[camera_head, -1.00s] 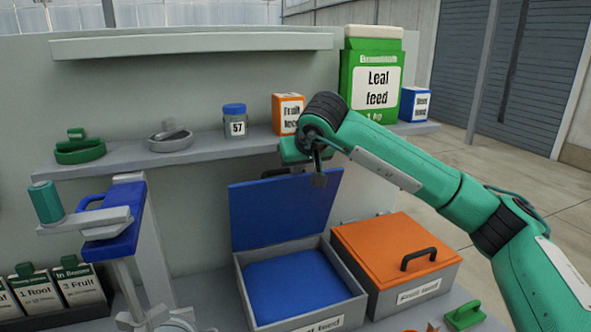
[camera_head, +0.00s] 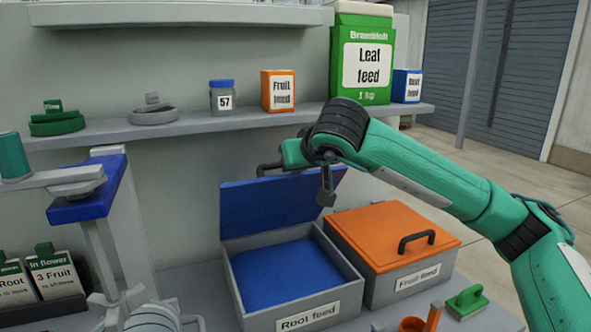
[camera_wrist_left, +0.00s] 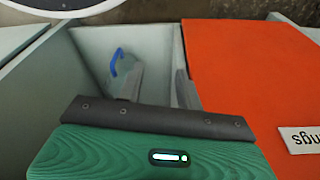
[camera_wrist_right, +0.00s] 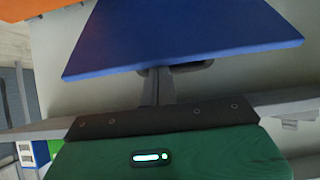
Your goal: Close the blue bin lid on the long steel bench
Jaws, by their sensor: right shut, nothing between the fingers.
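The blue lid (camera_head: 270,205) stands raised at the back of the grey Root feed bin (camera_head: 345,272), whose blue inside (camera_head: 285,272) shows. A dark curved handle (camera_head: 268,168) shows just above the lid's top edge. My right gripper (camera_head: 296,154) is beside this handle, at the lid's upper edge; its fingertips are hidden in the head view. In the right wrist view, my right gripper (camera_wrist_right: 158,75) is shut and empty, close to the edge of the lid (camera_wrist_right: 180,35) and the handle (camera_wrist_right: 195,67). My left gripper (camera_wrist_left: 155,82) is open and empty, outside the head view.
The closed orange-lidded Fruit feed bin (camera_head: 385,235) stands right of the blue one. A shelf (camera_head: 190,130) with a jar and feed boxes runs behind. A blue-and-grey fixture (camera_head: 88,195) stands at left. An orange panel (camera_wrist_left: 245,70) lies beside my left gripper.

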